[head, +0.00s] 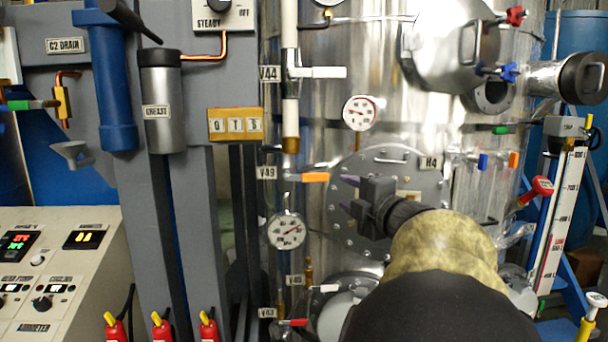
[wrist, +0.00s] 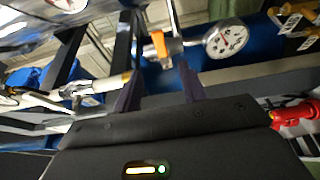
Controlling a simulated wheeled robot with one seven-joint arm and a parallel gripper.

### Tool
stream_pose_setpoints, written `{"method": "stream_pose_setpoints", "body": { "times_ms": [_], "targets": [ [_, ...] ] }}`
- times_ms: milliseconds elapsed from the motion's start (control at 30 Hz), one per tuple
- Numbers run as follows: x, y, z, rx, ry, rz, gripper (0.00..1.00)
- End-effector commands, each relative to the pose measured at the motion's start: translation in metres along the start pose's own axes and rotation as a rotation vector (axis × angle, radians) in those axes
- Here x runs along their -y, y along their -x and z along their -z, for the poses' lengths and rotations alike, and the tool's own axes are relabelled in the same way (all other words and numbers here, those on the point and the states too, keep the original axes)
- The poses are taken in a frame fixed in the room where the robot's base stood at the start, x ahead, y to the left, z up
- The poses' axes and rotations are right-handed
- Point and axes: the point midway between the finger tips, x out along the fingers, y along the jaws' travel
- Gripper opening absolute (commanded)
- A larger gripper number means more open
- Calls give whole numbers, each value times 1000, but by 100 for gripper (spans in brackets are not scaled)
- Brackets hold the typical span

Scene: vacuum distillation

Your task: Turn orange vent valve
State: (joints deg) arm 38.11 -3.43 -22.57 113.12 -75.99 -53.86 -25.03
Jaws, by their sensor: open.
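A valve with an orange lever handle (head: 315,177) sits on the vertical pipe at the V49 label in the head view. The lever points right. An orange handle (wrist: 159,44) also shows in the wrist view, beside a round gauge and just beyond my fingertips. My gripper (head: 345,194) is open and empty, with its two purple fingers pointing left, a little right of the V49 lever. In the wrist view my gripper (wrist: 158,82) has a clear gap between its fingers, and the orange handle appears roughly in line with that gap, not touching.
A round gauge (head: 286,231) is below the lever and another gauge (head: 361,113) is above it. A white lever (head: 320,72) is at V44. A second orange handle (head: 513,160) is far right. The steel vessel flange (head: 385,160) is behind my gripper.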

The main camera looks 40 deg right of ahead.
Motion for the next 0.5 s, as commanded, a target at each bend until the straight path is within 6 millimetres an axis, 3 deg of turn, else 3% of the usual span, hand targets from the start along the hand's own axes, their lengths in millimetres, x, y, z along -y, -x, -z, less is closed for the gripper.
{"method": "stream_pose_setpoints", "body": {
  "times_ms": [500],
  "targets": [
    [-2, -92, 1, -2, -2, 3, 42]
  ]
}}
